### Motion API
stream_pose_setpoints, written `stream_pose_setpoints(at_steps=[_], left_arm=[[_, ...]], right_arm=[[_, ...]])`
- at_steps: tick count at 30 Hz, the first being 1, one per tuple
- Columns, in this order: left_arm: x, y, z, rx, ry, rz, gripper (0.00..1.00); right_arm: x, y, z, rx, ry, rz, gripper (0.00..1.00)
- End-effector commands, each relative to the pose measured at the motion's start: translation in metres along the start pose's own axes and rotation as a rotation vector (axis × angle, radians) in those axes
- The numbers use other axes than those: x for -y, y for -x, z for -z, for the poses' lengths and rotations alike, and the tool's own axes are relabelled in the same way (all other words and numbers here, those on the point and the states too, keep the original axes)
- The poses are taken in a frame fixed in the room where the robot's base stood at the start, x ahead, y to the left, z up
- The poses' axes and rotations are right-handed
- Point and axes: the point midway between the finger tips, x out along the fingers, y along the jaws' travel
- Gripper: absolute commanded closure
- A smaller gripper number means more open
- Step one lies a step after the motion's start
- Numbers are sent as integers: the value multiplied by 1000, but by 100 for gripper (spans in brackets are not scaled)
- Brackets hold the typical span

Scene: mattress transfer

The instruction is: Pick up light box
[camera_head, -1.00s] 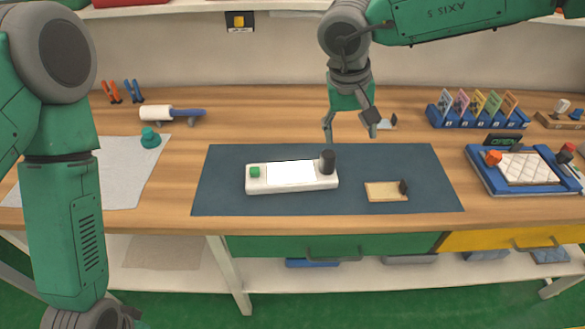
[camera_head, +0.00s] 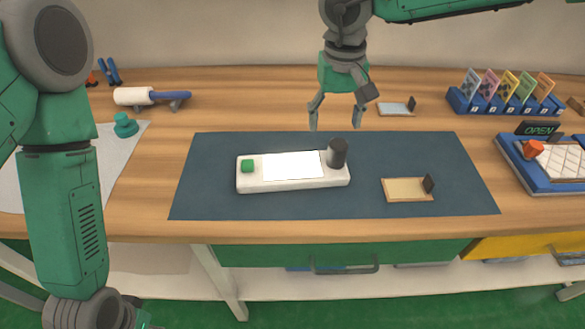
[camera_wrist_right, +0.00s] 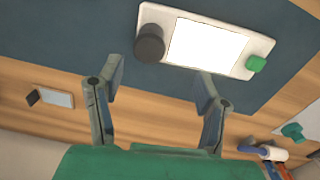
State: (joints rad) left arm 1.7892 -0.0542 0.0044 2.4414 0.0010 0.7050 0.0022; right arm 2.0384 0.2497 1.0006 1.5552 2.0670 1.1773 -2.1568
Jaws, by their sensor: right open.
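The light box (camera_head: 245,181) is a white slab with a lit white panel, a green button on its left end and a dark cylinder on its right end. It lies on the dark blue mat. In the right wrist view the light box (camera_wrist_right: 262,48) is at the top, beyond the fingertips. My right gripper (camera_head: 336,125) is open and empty, above the table behind the light box. It also shows in the right wrist view (camera_wrist_right: 160,88). My left arm fills the left side of the head view; its gripper is mostly cut off at the bottom (camera_head: 130,318).
The blue mat (camera_head: 440,155) has free room around the box. A small tan board (camera_head: 405,190) lies to its right, another small board (camera_head: 395,110) behind. A card rack (camera_head: 500,102), an OPEN sign device (camera_head: 560,185), a roller (camera_head: 133,96) and a green knob (camera_head: 125,127) stand around.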

Motion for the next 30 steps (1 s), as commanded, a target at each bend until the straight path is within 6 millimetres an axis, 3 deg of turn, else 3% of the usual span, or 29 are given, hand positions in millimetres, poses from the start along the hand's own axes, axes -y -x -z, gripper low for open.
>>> stream_pose_setpoints(at_steps=[3, 10, 18, 27, 28, 30], left_arm=[[0, -2, 0, 0, 0, 0, 72], [0, -3, 0, -1, -1, 0, 72], [0, -6, 0, -1, -1, 0, 72], [0, -6, 0, -1, 0, 0, 72], [0, -6, 0, -1, 0, 0, 72], [0, -6, 0, -1, 0, 0, 72]], right_arm=[[-2, -19, 0, 3, -1, 1, 40], [-3, -35, 0, 2, 0, -2, 40], [-4, -72, 0, 2, 1, -3, 40], [-6, -77, 0, -1, 0, 0, 40], [-7, -77, 0, -1, 0, 0, 47], [-7, -77, 0, 0, 0, 1, 71]])
